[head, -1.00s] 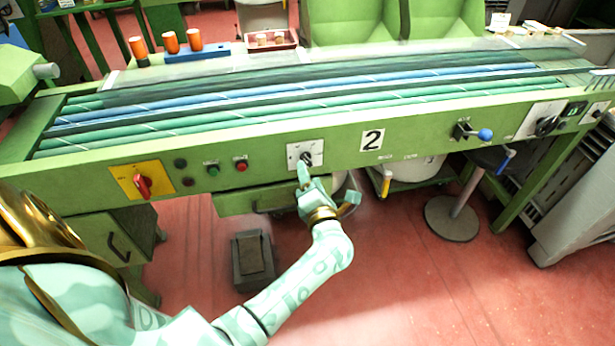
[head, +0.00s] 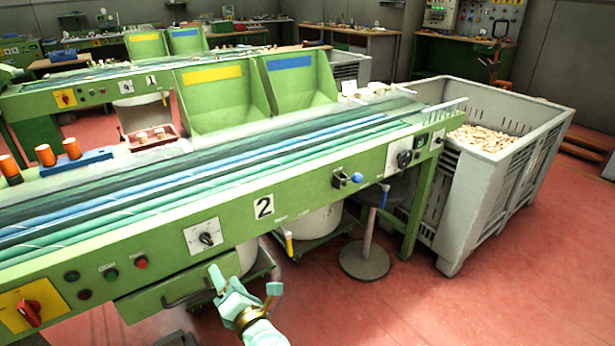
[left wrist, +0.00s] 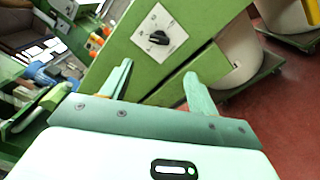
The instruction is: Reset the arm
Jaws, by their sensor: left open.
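My left gripper (head: 245,283) is in front of the green machine's front panel, at the lower middle of the head view. Its two fingers are spread apart with nothing between them. In the left wrist view the open fingers (left wrist: 158,85) point toward the panel. The black rotary knob (head: 206,239) on its white plate is above and left of the gripper, apart from it. The knob also shows in the left wrist view (left wrist: 159,38), beyond the fingers. My right gripper is not in view.
The conveyor machine (head: 330,186) carries a blue-handled lever (head: 350,179) and a red switch (head: 29,312). A round stool base (head: 364,262) stands below. A grey crate of corks (head: 478,184) is at the right. Red floor is open in front.

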